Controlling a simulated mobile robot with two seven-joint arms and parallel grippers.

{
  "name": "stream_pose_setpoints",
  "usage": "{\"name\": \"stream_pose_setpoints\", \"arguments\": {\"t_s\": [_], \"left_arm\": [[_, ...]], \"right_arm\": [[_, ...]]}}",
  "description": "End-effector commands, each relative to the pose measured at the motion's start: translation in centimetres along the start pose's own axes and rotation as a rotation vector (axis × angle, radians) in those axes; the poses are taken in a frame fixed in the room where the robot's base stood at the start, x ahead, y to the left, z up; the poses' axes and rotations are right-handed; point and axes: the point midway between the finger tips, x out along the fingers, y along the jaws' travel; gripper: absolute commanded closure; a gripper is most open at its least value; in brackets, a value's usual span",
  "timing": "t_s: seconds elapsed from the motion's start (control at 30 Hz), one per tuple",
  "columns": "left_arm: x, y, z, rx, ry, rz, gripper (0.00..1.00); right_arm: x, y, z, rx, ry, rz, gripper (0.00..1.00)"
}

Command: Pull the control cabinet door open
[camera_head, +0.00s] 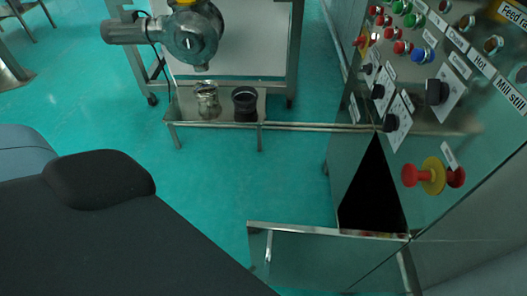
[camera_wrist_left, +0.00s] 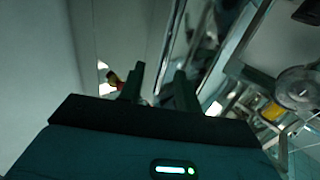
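The steel control cabinet (camera_head: 430,165) stands at the right of the head view, its face covered with buttons, knobs and labels. A steel panel that looks like its door (camera_head: 320,258) stands out from the lower cabinet at the bottom. A dark opening (camera_head: 374,195) shows behind that panel. In the left wrist view my left gripper (camera_wrist_left: 158,88) has its two fingers apart. A shiny steel edge (camera_wrist_left: 168,45) runs up beyond the gap between them; I cannot tell whether they touch it. In the head view my dark arm covers the lower left. My right gripper is not in view.
A red and yellow emergency knob (camera_head: 432,176) juts from the cabinet. A low steel stand (camera_head: 185,112) carries two small pots, with a motor unit (camera_head: 190,35) behind. The green floor (camera_head: 215,185) between stand and panel is clear.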

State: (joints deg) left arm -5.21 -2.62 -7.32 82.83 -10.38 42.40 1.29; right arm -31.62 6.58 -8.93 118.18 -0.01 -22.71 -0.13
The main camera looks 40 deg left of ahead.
Motion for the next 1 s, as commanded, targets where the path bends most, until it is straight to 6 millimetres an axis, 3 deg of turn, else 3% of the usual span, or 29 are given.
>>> {"name": "stream_pose_setpoints", "arguments": {"t_s": [0.23, 1.0], "left_arm": [[-2.5, 0.0, 0.0, -0.001, -0.001, 0.000, 0.67], [-3.2, -0.2, 0.3, -0.001, -0.046, -0.003, 0.67]], "right_arm": [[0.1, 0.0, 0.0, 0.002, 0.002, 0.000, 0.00], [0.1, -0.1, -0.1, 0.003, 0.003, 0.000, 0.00]]}}
